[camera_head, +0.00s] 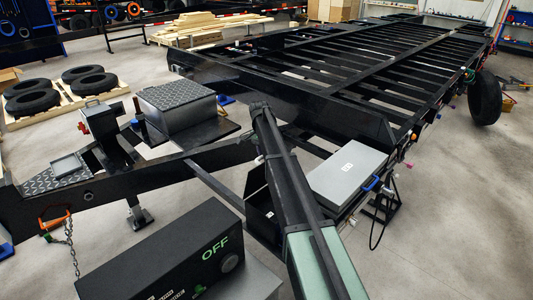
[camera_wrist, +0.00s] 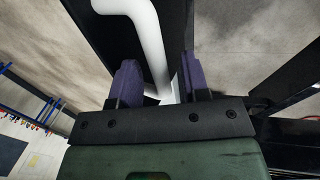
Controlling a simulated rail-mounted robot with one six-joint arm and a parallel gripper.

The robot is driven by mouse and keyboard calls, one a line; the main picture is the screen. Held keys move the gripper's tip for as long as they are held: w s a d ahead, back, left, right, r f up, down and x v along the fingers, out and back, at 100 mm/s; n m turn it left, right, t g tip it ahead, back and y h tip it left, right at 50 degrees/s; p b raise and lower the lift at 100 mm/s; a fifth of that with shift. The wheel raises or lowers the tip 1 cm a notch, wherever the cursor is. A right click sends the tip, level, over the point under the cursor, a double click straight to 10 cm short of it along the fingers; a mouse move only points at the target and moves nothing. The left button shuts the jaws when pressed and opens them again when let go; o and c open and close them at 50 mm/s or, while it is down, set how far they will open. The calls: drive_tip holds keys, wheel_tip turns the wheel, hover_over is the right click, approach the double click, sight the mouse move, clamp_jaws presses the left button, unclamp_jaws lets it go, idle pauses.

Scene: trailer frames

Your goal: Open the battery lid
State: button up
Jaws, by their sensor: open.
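A grey box with a flat lid (camera_head: 350,172) sits beside the trailer frame, right of my arm in the head view. The lid looks shut. I take it for the battery lid, but no marking I can read confirms this. My gripper (camera_wrist: 157,75) shows in the wrist view with its two purple fingers apart. A white bent tube (camera_wrist: 145,25) passes between and beyond them; I cannot tell whether they touch it. The lid is not recognisable in the wrist view.
The black trailer frame (camera_head: 220,85) fills the middle and back. A tread-plate box (camera_head: 178,101) sits on its tongue. A control box reading OFF (camera_head: 170,255) stands at the front. A dark cable (camera_head: 381,226) hangs below the grey box. Open floor (camera_head: 460,200) lies right.

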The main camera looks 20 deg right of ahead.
drive_tip(key=p+v, duration=1)
drive_tip(key=shift+r, duration=0.35)
